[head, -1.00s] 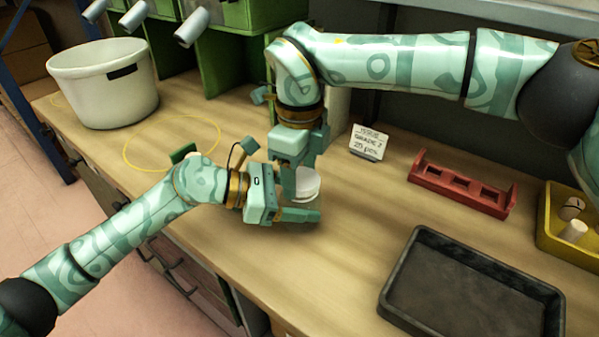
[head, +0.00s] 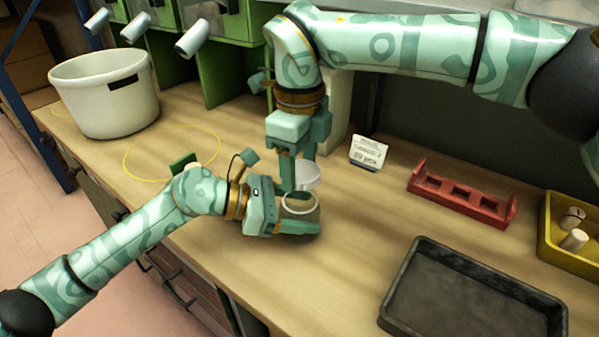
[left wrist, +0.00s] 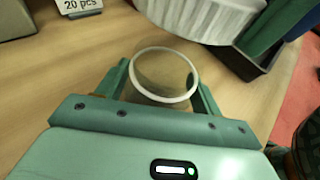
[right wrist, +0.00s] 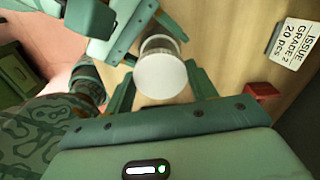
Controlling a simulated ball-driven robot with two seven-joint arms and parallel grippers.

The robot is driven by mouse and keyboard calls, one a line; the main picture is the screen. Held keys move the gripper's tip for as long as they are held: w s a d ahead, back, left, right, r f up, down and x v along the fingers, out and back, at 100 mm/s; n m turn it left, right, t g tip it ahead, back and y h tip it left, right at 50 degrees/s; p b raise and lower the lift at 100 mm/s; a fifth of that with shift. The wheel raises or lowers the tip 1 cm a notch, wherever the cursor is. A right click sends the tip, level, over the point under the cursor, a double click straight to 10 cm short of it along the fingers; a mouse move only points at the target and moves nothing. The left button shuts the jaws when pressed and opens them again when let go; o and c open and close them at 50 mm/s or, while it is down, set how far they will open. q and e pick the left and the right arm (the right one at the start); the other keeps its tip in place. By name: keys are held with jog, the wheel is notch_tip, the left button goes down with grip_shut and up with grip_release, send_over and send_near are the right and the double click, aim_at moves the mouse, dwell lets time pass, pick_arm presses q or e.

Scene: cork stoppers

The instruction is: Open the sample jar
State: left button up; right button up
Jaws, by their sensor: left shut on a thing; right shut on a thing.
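The sample jar (head: 300,205) is a small clear glass jar with a white rim, and its mouth is open. My left gripper (head: 294,214) is shut around its sides, low over the bench. The open mouth also shows in the left wrist view (left wrist: 163,76). The white lid (head: 307,176) is off the jar, just behind its rim in the head view. My right gripper (head: 300,168) is shut on the lid and comes from above. In the right wrist view the lid (right wrist: 160,77) sits between the fingers as a white disc. Whether the jar touches the bench is unclear.
A white bucket (head: 104,92) stands back left by a yellow ring (head: 128,172) on the bench. A label card (head: 368,152), a red rack (head: 462,194), a black tray (head: 470,297) and a yellow bin (head: 566,252) with corks lie right. Green bins (head: 222,75) stand behind.

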jog(key=shift+r, duration=0.8)
pick_arm(q)
jog(key=o, duration=2)
jog(key=shift+c, duration=0.2)
